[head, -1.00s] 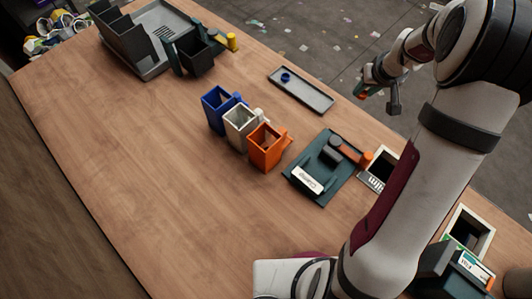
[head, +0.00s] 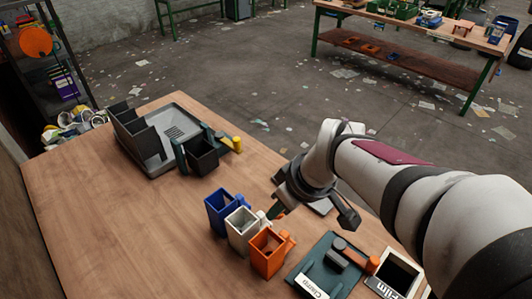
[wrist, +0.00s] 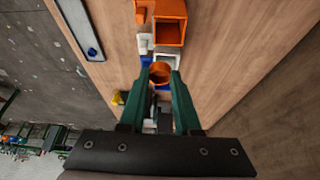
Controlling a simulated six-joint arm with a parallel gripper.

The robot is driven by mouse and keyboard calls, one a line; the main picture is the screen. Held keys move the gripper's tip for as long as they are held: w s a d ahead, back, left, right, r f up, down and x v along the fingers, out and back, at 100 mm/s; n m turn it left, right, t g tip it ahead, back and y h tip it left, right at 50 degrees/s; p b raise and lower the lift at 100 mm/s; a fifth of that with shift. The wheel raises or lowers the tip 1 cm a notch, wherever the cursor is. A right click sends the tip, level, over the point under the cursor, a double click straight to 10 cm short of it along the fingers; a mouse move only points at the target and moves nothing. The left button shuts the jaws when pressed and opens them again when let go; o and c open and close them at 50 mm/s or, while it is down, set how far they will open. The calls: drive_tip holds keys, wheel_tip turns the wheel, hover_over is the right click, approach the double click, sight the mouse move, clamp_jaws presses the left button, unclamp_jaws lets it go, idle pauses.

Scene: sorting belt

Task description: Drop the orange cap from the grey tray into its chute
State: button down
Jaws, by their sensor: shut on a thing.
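My gripper (wrist: 161,75) is shut on the orange cap (wrist: 160,72), which shows between its green fingertips in the wrist view. The orange chute (wrist: 170,31) is ahead of the fingers there; it also shows in the head view (head: 268,262). In the head view my gripper (head: 277,210) hangs over the table behind the white and orange chutes; the cap is not discernible there. The grey tray (wrist: 73,12) lies at the upper left of the wrist view with a blue cap (wrist: 92,52) on it. In the head view my arm mostly hides the tray.
The white chute (head: 240,238) and blue chute (head: 216,220) stand in a row with the orange one. A dark green fixture (head: 335,285) lies to their right. A grey bin unit (head: 170,135) stands at the back. The table's left part is clear.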

wheel_tip(320, 180, down, 6)
drive_tip(key=shift+r, duration=0.1)
drive_tip(key=c, duration=0.5)
unclamp_jaws()
drive_tip(key=shift+c, duration=0.2)
drive_tip(key=v, duration=1.5)
drive_tip(key=shift+d+r, duration=0.15)
drive_tip(key=shift+r, duration=0.2)
drive_tip(key=shift+s, duration=0.15)
drive_tip(key=s+f+m+g+h, duration=0.1)
drive_tip(key=s+f+m+g, duration=0.2)
drive_tip(key=s+f+m, duration=0.8)
drive_tip(key=s+m, duration=0.3)
drive_tip(key=s, duration=0.1)
drive_tip(key=shift+a+g, duration=0.3)
